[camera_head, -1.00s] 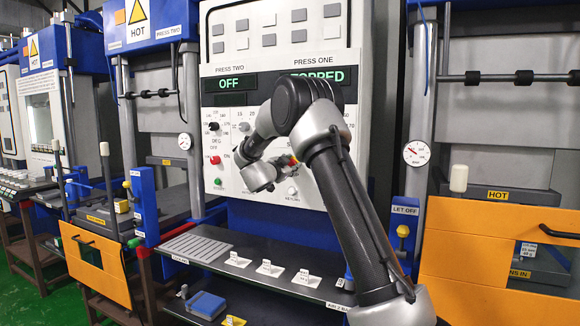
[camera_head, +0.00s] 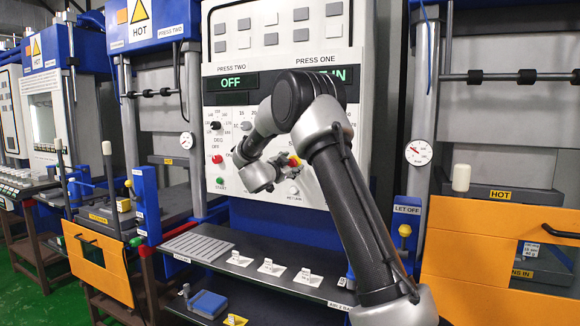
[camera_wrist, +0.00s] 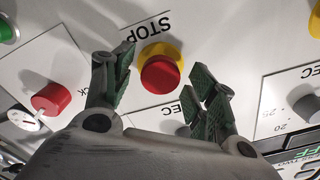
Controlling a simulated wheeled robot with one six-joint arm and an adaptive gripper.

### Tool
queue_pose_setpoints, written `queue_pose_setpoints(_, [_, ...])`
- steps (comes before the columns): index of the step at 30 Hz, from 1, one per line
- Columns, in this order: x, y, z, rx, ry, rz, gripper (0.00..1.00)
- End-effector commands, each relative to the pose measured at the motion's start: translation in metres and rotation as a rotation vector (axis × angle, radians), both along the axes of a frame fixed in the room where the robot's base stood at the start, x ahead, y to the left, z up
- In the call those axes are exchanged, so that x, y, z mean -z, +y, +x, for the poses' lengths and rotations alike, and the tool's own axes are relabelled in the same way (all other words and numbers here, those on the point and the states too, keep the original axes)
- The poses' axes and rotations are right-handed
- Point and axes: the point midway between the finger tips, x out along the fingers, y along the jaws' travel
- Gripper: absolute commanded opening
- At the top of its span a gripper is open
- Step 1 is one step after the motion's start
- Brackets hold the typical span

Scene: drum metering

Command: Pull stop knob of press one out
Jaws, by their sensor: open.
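The stop knob (camera_wrist: 161,75) is a red mushroom button on a yellow collar, under an upside-down STOP label in the wrist view. My gripper (camera_wrist: 164,64) is open, with one finger on each side of the knob. A gap shows on both sides, so the fingers do not grip it. In the head view my gripper (camera_head: 283,162) is at the press one side of the panel, with a bit of the red and yellow knob (camera_head: 296,161) beside it. The press one display (camera_head: 338,75) is lit green, mostly hidden by my arm.
A second red knob (camera_wrist: 52,98) and a dark dial (camera_wrist: 305,105) flank the stop knob in the wrist view. Press two's red knob (camera_head: 217,160) and OFF display (camera_head: 231,83) are on the panel's left. A shelf (camera_head: 330,282) with small cards lies below.

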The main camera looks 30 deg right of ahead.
Motion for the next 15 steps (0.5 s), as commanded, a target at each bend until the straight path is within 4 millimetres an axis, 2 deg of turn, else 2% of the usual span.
queue_pose_setpoints(4, [0.0, 0.003, -0.002, -0.001, 0.0, 0.0, 0.57])
queue_pose_setpoints(7, [0.0, 0.013, -0.008, -0.002, 0.001, -0.001, 0.57])
queue_pose_setpoints(15, [0.0, 0.059, -0.045, -0.004, 0.0, 0.0, 0.57])
